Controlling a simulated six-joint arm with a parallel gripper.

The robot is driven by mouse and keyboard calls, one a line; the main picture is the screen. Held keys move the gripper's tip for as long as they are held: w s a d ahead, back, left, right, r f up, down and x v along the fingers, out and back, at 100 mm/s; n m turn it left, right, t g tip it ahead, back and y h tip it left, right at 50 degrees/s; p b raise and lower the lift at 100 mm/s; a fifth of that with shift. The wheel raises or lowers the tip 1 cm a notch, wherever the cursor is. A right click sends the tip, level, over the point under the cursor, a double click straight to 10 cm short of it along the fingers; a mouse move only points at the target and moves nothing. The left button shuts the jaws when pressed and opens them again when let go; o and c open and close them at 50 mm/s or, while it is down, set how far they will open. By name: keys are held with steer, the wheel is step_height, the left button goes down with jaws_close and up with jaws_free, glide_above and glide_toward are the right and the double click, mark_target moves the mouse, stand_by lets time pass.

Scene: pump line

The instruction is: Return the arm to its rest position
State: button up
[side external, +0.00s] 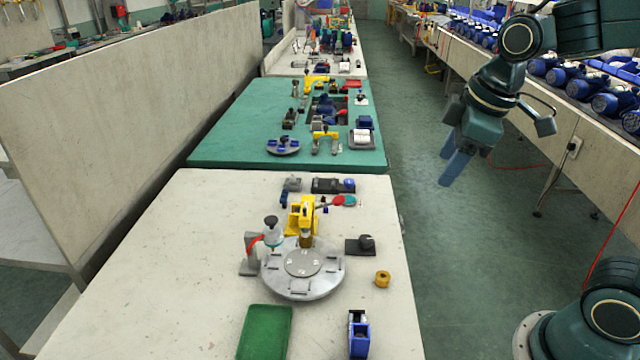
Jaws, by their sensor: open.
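My gripper (456,167) hangs at the upper right, with blue fingers pointing down and slightly left. It is open and nothing shows between its fingers. It is in the air over the green floor, to the right of the tables and clear of the pale worktable (150,275). The arm reaches in from the right edge, bent at the wrist. The fingertips overlap in this view, so the gap between them is hard to see.
The near table holds a round metal plate (303,285), a yellow fixture (301,217), a green tray (265,335), a brass ring (382,279) and a blue holder (359,338). A green-topped table (225,130) stands behind. A bench with several blue motors (568,80) runs along the right.

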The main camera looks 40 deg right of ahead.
steer(key=s+m+t, duration=0.2)
steer(key=s+m, duration=0.4)
steer(key=s, duration=0.4)
steer(key=shift+s+a+m, duration=0.3)
steer(key=shift+a, duration=0.05)
